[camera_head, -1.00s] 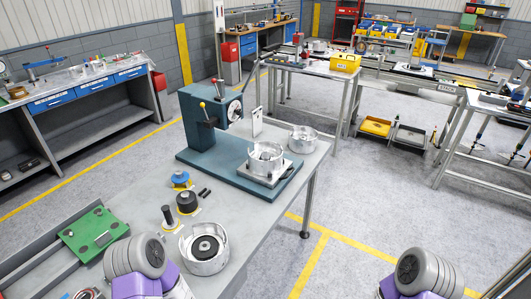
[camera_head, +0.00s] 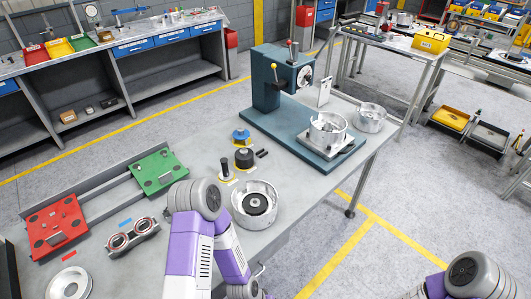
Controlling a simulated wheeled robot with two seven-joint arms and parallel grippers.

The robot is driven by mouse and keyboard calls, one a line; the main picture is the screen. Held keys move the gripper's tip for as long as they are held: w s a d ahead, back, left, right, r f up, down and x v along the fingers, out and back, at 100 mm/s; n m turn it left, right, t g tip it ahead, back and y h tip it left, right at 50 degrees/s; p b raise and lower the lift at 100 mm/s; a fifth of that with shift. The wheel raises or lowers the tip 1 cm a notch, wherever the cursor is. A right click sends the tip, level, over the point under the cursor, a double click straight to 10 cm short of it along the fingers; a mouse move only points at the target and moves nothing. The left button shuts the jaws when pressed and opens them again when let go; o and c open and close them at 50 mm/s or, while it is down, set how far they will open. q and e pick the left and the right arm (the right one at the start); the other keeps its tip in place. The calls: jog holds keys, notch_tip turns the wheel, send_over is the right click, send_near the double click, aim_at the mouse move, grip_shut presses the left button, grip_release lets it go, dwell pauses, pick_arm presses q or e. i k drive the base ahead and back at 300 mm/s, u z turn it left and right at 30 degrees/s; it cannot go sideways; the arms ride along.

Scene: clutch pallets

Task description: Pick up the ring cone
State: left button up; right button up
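I cannot tell for certain which part is the ring cone. Candidates on the grey workbench (camera_head: 300,185) are a black stepped part (camera_head: 244,158) on a yellow-edged base, a slim black post (camera_head: 225,169) on a similar base, and a blue round part (camera_head: 241,137) behind them. A silver cup-shaped housing (camera_head: 254,204) with a dark disc inside stands right of my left arm. Only upper links of both my arms show; neither gripper is in view.
A green plate (camera_head: 158,171), a red plate (camera_head: 57,225) and a twin-ring fixture (camera_head: 132,236) lie on the left. A teal press (camera_head: 272,80) stands at the back, a silver housing (camera_head: 327,128) on its base. Another housing (camera_head: 369,117) sits beside it.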

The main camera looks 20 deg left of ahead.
aim_at(327, 125)
jog(key=z, duration=1.2)
jog(key=i, duration=1.7)
jog(key=u, duration=3.15)
